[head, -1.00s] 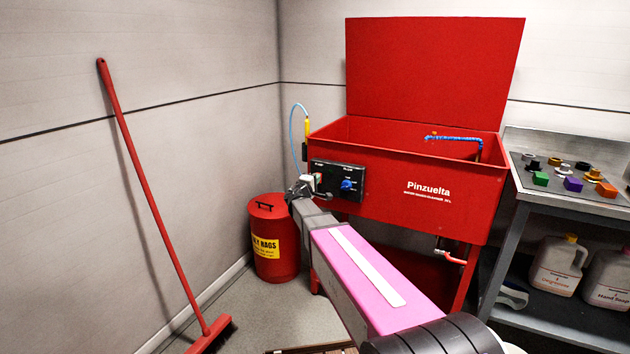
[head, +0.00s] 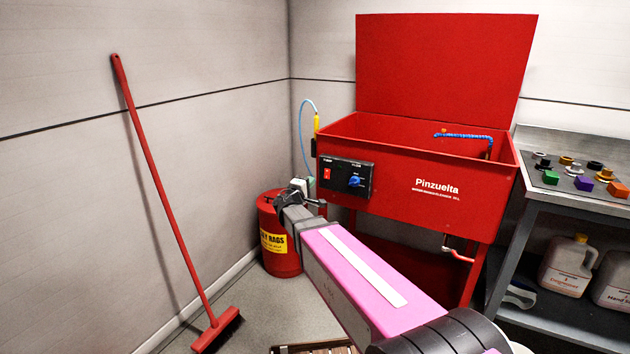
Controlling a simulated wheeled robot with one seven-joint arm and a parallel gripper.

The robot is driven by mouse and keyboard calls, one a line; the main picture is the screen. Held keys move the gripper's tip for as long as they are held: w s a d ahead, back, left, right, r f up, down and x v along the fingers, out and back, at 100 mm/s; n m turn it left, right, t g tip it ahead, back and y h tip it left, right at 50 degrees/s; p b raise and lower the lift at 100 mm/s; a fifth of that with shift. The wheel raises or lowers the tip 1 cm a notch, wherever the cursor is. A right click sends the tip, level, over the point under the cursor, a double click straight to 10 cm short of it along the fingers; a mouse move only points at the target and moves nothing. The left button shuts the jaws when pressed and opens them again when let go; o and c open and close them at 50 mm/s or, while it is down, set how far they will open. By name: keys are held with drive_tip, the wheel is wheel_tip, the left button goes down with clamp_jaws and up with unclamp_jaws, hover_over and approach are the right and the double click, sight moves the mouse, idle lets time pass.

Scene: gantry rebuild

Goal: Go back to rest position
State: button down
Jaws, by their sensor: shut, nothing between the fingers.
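My gripper (head: 305,188) is at the far end of my outstretched arm, in the middle of the head view. It is small and dark, and it is shut with nothing held. It shows just left of and below the black control panel (head: 360,187) on the red parts washer (head: 432,198), in front of the upper part of the red rag can (head: 279,250). The panel carries a red switch (head: 326,173) and a blue knob (head: 355,181).
A red broom (head: 165,205) leans on the left wall. The washer's lid (head: 445,65) stands open. At right, a grey bench (head: 560,192) holds several coloured knobs, with jugs (head: 567,265) on its lower shelf. Grey floor shows between broom and can.

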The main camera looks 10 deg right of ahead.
drive_tip(key=shift+s+a, duration=0.35)
drive_tip(key=shift+s, duration=0.15)
drive_tip(key=s+d+f+m+g+y, duration=0.3)
drive_tip(key=s+d+f+m+g, duration=0.4)
drive_tip(key=s+d+f+g, duration=0.6)
drive_tip(key=s+a+f+m+g+y, duration=0.2)
drive_tip(key=s+a+f+y, duration=0.3)
drive_tip(key=s, duration=0.9)
wheel_tip(320, 180, down, 4)
drive_tip(key=m+y, duration=0.1)
drive_tip(key=y, duration=0.2)
drive_tip(key=shift+s+a+f+m+g, duration=0.2)
drive_tip(key=shift+m+g, duration=0.1)
drive_tip(key=shift+m, duration=0.1)
